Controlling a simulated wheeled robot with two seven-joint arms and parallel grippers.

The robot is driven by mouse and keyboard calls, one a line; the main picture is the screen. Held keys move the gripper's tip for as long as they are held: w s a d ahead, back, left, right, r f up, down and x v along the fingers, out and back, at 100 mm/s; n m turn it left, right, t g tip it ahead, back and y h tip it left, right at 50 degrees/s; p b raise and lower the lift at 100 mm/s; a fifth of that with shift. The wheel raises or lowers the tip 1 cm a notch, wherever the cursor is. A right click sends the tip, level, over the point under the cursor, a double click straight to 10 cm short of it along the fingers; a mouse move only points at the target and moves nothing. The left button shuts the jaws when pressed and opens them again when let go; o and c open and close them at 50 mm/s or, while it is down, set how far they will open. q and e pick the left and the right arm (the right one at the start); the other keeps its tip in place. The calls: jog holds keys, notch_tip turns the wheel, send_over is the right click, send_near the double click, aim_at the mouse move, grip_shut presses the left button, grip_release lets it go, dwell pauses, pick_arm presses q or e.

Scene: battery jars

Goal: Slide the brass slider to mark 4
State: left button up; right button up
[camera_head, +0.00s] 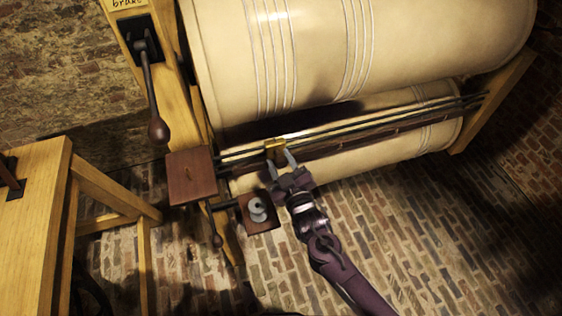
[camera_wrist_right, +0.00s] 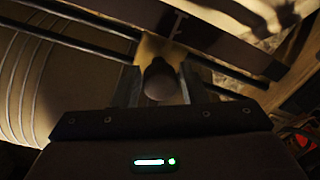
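The brass slider (camera_head: 275,147) sits on the dark rails (camera_head: 345,130) in front of the large cream roller, near the rails' left end. My right gripper (camera_head: 282,164) reaches it from below in the head view, its fingers pointing at the slider. In the right wrist view the two fingers (camera_wrist_right: 162,86) stand on either side of the slider's dark round knob (camera_wrist_right: 161,80), with the brass plate (camera_wrist_right: 150,48) behind it. Whether the fingers press on the knob is not clear. A pale line mark (camera_wrist_right: 178,24) shows on the dark strip; I cannot read mark 4. My left gripper is out of view.
A reddish wooden block (camera_head: 191,175) closes the rails' left end. A small wooden piece with a grey round part (camera_head: 258,209) is close left of my gripper. A brake lever (camera_head: 154,100) hangs upper left. The brick floor at lower right is clear.

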grip_shut()
jog(key=shift+d, duration=0.15)
